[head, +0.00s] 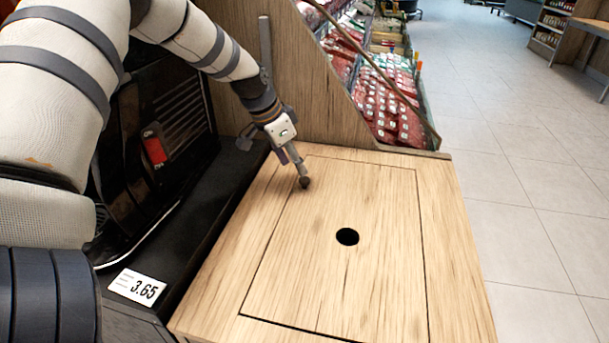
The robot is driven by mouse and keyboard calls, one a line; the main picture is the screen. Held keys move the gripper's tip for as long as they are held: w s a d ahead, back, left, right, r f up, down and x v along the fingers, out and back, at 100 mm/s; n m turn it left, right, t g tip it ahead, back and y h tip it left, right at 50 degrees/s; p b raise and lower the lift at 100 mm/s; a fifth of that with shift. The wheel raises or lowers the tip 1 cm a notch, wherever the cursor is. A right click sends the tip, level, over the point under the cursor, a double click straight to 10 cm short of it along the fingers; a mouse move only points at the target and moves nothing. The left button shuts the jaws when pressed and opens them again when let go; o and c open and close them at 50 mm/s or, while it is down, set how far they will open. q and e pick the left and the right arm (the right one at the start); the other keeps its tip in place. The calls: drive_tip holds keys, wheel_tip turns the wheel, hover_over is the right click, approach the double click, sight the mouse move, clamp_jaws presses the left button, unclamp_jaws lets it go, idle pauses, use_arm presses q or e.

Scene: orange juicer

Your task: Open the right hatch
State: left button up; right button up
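The hatch (384,262) is a light wooden panel with a thin dark outline, set flat in the top of a wooden counter. It lies closed, flush with the surface around it. A round black hole (347,237) sits near its middle. My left gripper (304,182) points down at the hatch's far left part, above and left of the hole. Its fingertips are at or just above the wood; contact cannot be told. The fingers show nearly edge-on, so their opening is unclear. No held object shows. My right gripper is out of view.
A black machine (165,150) with a red label stands left of the counter, beside a 3.65 price tag (138,287). A slanted wooden side panel (300,75) rises behind the hatch. Shelves of red packages (392,100) lie beyond. Tiled floor is open at right.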

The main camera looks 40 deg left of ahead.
sight(304, 179)
use_arm(q)
drive_tip(key=b+x, duration=0.1)
drive_tip(key=x, duration=0.5)
drive_tip(key=shift+w+r, duration=0.1)
clamp_jaws()
